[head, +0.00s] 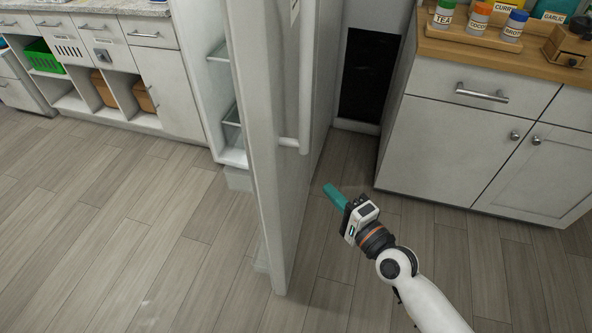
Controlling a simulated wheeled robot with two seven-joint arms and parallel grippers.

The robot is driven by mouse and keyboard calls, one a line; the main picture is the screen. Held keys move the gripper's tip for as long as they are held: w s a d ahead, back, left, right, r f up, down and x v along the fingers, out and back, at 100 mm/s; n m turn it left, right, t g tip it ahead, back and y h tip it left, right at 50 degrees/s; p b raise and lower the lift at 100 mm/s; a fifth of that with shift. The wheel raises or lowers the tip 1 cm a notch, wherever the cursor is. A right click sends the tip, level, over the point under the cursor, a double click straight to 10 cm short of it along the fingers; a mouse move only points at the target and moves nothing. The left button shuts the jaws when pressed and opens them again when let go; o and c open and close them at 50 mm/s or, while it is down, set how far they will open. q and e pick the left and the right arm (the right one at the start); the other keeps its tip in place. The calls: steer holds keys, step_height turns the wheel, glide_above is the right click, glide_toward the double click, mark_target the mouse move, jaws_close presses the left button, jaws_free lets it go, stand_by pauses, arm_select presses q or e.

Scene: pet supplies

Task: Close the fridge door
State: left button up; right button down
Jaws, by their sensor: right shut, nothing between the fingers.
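The fridge door (267,150) stands wide open, seen nearly edge-on in the middle of the head view. Its outer face with a long vertical handle (304,85) is on the right side. The fridge inside (212,100) with glass shelves shows to the left of the door. My right gripper (332,193) has teal fingers, shut and empty. It is on the right, outer side of the door, below the handle's lower end in the picture. A gap of floor shows between it and the door. My left gripper is not in view.
A grey cabinet (460,140) with a wooden top, jars and a wooden box stands at the right, close to my right gripper. White cabinets (170,75) with cubbies and a green basket (43,57) line the back left. The wooden floor (130,230) at left is clear.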

mark_target(286, 158)
steer(key=shift+w+a+p, duration=0.3)
steer(key=shift+w+a, duration=1.5)
steer(key=shift+a, duration=0.3)
steer(key=shift+w+a+p, duration=0.25)
steer(key=shift+w+a, duration=1.5)
steer(key=shift+a, duration=0.3)
